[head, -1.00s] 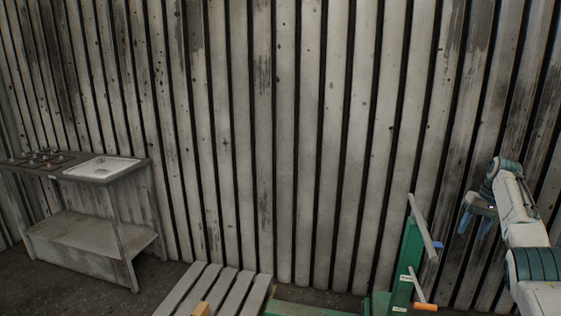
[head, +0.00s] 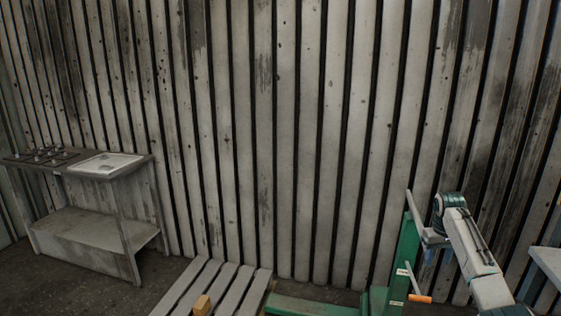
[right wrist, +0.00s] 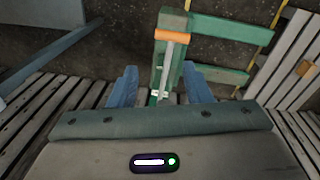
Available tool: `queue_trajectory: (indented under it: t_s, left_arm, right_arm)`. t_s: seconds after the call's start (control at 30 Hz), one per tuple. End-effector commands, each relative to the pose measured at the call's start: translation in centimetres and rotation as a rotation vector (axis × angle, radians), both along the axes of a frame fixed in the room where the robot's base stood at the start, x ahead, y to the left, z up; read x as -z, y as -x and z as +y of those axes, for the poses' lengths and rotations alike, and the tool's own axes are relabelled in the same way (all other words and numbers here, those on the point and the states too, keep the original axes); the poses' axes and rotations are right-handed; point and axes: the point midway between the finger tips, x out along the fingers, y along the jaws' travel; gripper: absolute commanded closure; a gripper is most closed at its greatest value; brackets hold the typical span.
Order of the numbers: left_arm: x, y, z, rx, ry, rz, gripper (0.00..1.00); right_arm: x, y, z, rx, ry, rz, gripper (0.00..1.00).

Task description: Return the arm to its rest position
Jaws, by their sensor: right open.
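My right arm comes in from the lower right in the head view. Its gripper (head: 432,256) hangs fingers down beside the green post, partly hidden by my wrist. In the right wrist view the two blue fingers (right wrist: 160,88) are spread apart with nothing held between them. Beyond them stands the green post (head: 405,254) with a grey bar and an orange-tipped handle (head: 420,298). I cannot tell whether the fingers touch it. My left gripper is not in view.
A slatted pallet (head: 225,290) with a small wooden block (head: 202,305) lies on the floor at the bottom. A bench with a tray (head: 104,165) stands at the left. A grey surface (head: 546,262) shows at the right edge. A corrugated wall fills the back.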

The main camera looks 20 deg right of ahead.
Motion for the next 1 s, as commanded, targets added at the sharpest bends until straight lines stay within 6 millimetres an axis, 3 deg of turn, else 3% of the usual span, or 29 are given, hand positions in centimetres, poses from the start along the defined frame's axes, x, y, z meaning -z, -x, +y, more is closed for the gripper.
queue_trajectory:
  t_s: [0.03,0.27,0.5,0.67,0.8,1.0]
  left_arm:
    - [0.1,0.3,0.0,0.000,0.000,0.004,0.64]
    - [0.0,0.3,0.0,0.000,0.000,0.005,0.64]
    - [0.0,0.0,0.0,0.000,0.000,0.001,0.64]
    - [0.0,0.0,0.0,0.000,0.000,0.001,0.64]
    - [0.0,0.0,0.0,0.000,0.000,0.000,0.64]
    - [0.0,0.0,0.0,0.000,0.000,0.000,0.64]
  right_arm:
    - [2.4,0.1,2.2,-0.044,0.027,0.012,0.56]
    - [11.1,2.9,12.1,-0.229,0.126,0.013,0.56]
    - [17.4,10.1,22.9,-0.383,0.149,-0.036,0.56]
    - [19.2,16.6,29.5,-0.445,0.131,-0.089,0.56]
    - [18.9,22.5,34.3,-0.467,0.107,-0.143,0.56]
    - [17.0,28.1,37.8,-0.463,0.083,-0.201,0.56]
